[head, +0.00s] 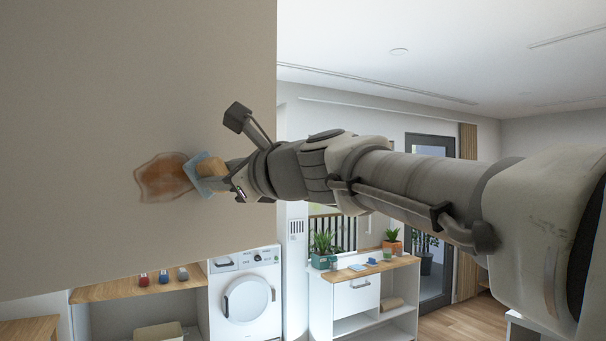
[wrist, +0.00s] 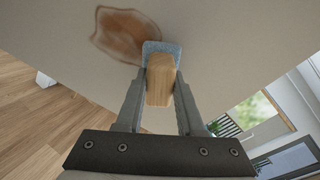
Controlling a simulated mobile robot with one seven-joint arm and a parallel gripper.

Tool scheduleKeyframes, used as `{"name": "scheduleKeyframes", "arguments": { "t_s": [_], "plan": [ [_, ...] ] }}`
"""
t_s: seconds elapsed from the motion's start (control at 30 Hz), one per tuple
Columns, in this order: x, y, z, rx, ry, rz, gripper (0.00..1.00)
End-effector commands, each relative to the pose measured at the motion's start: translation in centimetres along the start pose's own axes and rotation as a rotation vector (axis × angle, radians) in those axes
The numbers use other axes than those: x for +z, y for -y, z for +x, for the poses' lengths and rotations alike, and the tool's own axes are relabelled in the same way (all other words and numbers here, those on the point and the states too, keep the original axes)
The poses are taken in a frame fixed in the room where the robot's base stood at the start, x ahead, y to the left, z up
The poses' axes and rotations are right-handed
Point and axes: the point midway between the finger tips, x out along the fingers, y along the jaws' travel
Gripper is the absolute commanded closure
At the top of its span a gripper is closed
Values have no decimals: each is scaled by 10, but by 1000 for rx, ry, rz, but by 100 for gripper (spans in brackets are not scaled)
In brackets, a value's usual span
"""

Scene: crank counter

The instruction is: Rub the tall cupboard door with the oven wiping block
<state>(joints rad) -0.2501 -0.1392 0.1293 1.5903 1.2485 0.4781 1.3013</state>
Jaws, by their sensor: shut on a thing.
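The tall cupboard door (head: 120,90) is a large pale beige panel filling the left of the head view. A brown, smeared stain (head: 165,178) marks it; the stain also shows in the wrist view (wrist: 120,32). My gripper (head: 222,177) is shut on the wiping block (wrist: 160,82), which has a wooden grip and a light blue pad (head: 205,170). The pad is at the door surface, at the right edge of the stain. Whether it presses firmly on the door I cannot tell. Part of the grip is hidden between the fingers.
A white washing machine (head: 246,292) stands lower in the background. Left of it, a wood-topped counter (head: 115,291) bears small red, blue and grey blocks. A white cabinet (head: 357,297) with plants stands to the right. Wooden floor (wrist: 45,125) shows below the door.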

Motion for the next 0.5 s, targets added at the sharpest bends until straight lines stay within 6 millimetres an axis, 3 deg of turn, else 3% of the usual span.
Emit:
{"name": "scheduleKeyframes", "arguments": {
  "t_s": [0.5],
  "plan": [
    [1, 0, 11, 0, 1, 0, 100]
  ]
}}
